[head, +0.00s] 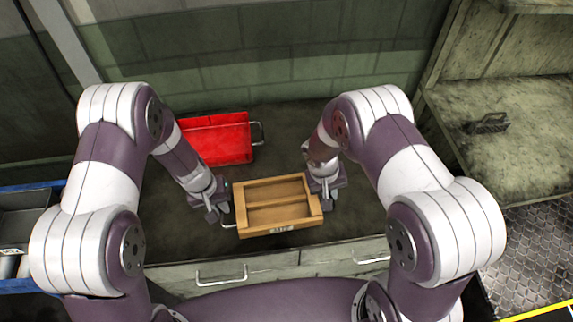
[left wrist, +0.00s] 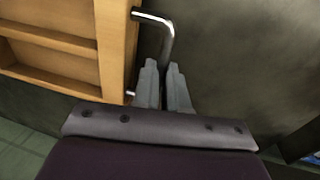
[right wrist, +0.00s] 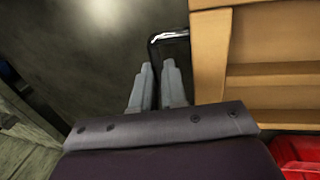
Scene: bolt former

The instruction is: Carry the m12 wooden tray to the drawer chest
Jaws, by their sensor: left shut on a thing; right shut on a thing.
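The wooden tray (head: 242,211) has a divider across its middle and a small label on its front side, too small to read. It is level over the dark top of a grey unit with drawers (head: 325,258), likely the drawer chest; I cannot tell whether it touches that top. My left gripper (head: 219,210) is shut on the metal handle (left wrist: 168,30) at the tray's left side. My right gripper (head: 327,196) is shut on the handle (right wrist: 168,36) at its right side. The tray also shows in the left wrist view (left wrist: 117,45) and the right wrist view (right wrist: 210,50).
A red bin (head: 225,140) stands behind the tray, to the left. A worn bench (head: 500,150) with a small dark object (head: 489,124) is at the right. A blue-edged container (head: 30,215) is at the far left. The dark top behind the tray to the right looks clear.

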